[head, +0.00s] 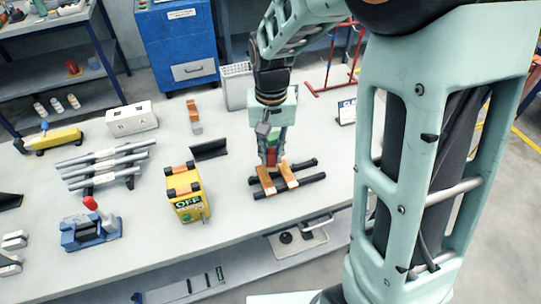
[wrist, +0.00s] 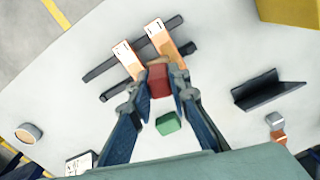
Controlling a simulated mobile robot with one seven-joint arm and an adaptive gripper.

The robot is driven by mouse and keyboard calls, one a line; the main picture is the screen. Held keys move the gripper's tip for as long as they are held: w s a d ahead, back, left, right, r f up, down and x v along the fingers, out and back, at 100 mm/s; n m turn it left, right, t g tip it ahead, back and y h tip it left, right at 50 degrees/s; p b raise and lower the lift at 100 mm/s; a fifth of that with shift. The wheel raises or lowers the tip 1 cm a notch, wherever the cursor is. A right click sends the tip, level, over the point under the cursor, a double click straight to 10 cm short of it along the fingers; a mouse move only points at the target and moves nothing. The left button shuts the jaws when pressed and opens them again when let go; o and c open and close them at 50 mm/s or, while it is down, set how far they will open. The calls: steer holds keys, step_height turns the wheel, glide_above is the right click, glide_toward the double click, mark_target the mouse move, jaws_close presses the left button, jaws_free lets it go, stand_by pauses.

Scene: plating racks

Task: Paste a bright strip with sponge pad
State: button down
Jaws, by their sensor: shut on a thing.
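My gripper (head: 270,160) is shut on a red block, taken to be the sponge pad's body, with a tan end showing beyond it. In the wrist view the red block (wrist: 159,80) sits between the fingertips, tan end (wrist: 152,62) pointing at the strips. Two copper-orange strips lie side by side across two dark bars: the left strip (wrist: 128,60) and the right strip (wrist: 168,40). The tan end is close to both strips' near parts; whether it touches either is unclear. A green block (wrist: 168,123) shows between the fingers behind the red one.
The dark bars (head: 312,178) lie near the bench's front edge. A yellow box marked OFF (head: 188,195) stands to the left, with a black angle piece (head: 209,150) behind. A rack of grey bars (head: 105,165) stands farther left. Bench between is clear.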

steer(key=shift+r+p, duration=1.7)
steer(key=shift+r, duration=0.8)
steer(key=shift+d, duration=0.1)
